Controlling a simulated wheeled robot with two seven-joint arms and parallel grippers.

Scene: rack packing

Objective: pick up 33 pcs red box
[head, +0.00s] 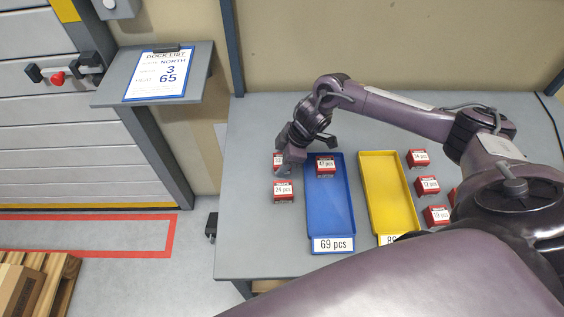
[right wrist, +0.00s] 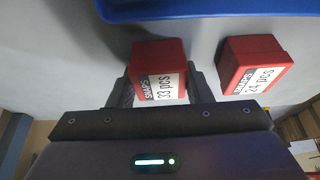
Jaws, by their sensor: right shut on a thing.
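The 33 pcs red box (right wrist: 160,72) sits between the fingers of my right gripper (right wrist: 158,90) in the right wrist view, its white label facing the camera. In the head view the right gripper (head: 287,165) is at the left of the blue tray, shut on this red box (head: 277,160), which is mostly hidden behind the fingers. I cannot tell whether the box is clear of the table. The 24 pcs red box (head: 283,191) stands just in front of it and also shows in the right wrist view (right wrist: 250,66). My left gripper is not in view.
The blue tray (head: 341,215), labelled 69 pcs, holds a 47 pcs red box (head: 325,167). A yellow tray (head: 386,190) beside it looks empty. Several red boxes, including one marked 12 pcs (head: 428,185), stand right of it. The grey table (head: 245,215) is clear at its left.

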